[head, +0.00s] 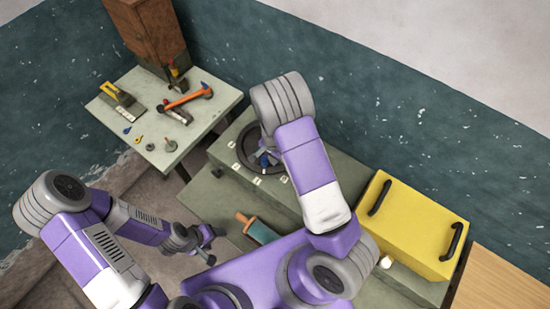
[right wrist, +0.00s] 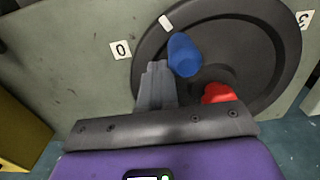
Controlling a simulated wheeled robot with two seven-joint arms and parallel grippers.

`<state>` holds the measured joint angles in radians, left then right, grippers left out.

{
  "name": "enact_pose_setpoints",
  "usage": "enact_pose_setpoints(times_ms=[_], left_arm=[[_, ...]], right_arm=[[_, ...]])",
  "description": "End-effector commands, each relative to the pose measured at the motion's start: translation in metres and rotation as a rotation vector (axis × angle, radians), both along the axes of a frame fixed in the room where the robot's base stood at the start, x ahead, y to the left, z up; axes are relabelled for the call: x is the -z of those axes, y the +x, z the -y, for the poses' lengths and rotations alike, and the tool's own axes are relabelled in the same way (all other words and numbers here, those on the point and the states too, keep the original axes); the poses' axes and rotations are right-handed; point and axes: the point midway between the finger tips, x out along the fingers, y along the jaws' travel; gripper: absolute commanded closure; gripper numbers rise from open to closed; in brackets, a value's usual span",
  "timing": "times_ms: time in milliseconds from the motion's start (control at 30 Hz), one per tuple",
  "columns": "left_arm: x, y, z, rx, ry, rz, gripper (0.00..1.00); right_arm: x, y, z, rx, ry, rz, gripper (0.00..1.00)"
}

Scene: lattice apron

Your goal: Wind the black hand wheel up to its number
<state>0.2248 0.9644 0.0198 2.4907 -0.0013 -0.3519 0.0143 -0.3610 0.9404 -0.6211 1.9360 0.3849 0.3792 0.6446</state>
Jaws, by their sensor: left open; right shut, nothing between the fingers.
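The black hand wheel (head: 246,137) lies on a grey-green bench and is partly hidden by my right arm in the head view. In the right wrist view the wheel (right wrist: 270,50) fills the right side, with a white mark (right wrist: 165,22) near its rim, a blue knob (right wrist: 184,55) and a red part (right wrist: 218,92) by the hub. A "0" label (right wrist: 121,49) and a "3" label (right wrist: 303,19) stand outside the rim. My right gripper (right wrist: 158,68) is shut and empty, its fingertips close beside the blue knob; contact is unclear. My left gripper (head: 210,247) is open, away from the wheel.
A yellow box with black handles (head: 412,225) stands right of the wheel. A side table (head: 177,90) holds a hammer (head: 187,97) and small tools, with a brown cabinet (head: 148,30) behind. An orange-handled tool (head: 255,228) lies in front of the wheel.

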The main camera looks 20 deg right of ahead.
Motion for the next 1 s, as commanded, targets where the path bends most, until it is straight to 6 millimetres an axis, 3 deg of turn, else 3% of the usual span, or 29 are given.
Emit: enact_pose_setpoints(times_ms=[1000], left_arm=[[-0.0017,0.0,0.0,0.0,0.0,0.0,0.34]], right_arm=[[-0.0003,0.0045,-0.0066,0.001,0.001,0.002,1.0]])
